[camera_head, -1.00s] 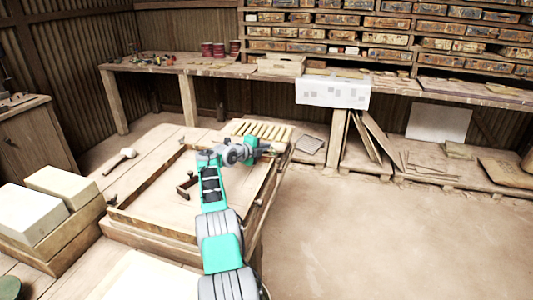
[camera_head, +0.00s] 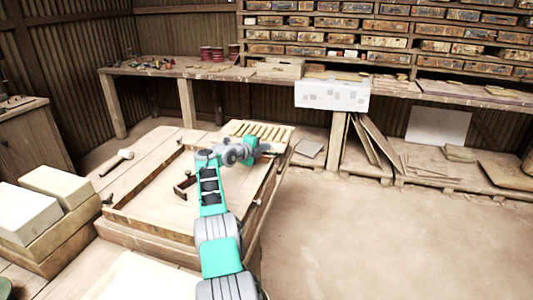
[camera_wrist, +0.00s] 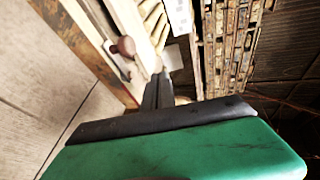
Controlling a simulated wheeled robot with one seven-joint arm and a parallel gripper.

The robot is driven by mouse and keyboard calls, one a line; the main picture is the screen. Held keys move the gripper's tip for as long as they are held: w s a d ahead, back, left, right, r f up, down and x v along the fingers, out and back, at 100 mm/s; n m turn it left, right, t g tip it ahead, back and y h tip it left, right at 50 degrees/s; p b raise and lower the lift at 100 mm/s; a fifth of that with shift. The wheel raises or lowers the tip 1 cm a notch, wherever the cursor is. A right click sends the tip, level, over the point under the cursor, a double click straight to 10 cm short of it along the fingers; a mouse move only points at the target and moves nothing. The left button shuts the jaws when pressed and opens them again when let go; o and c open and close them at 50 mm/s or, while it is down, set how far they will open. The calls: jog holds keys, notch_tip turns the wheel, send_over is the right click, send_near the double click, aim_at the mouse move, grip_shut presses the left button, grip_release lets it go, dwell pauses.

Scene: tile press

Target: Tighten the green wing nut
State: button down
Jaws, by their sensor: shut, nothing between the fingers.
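My gripper (camera_head: 272,150) is at the far right corner of the wooden press frame (camera_head: 150,227), beside the slatted rack. In the wrist view its dark fingers (camera_wrist: 160,84) are together, with nothing seen between them. The green block filling the bottom of that view is my own gripper body. A reddish-brown round knob (camera_wrist: 126,46) on a pale metal plate lies left of and beyond the fingertips, apart from them. I cannot make out a green wing nut in either view; it may be hidden by my arm or gripper.
A slatted wooden rack (camera_head: 262,131) lies at the frame's far end. A dark wooden handle (camera_head: 185,186) lies inside the frame. A mallet (camera_head: 118,161) and pale blocks (camera_head: 28,213) are at the left. A long bench (camera_head: 230,72) runs behind. The floor at right is clear.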

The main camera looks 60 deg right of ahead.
jog(key=shift+s+f+b, duration=0.2)
jog(key=shift+s+b, duration=0.05)
jog(key=shift+b, duration=0.75)
jog(key=shift+s+a, duration=0.1)
jog(key=shift+s+a+b, duration=0.1)
jog(key=shift+s+b, duration=0.15)
jog(key=shift+b, duration=0.6)
jog(key=shift+r, duration=0.1)
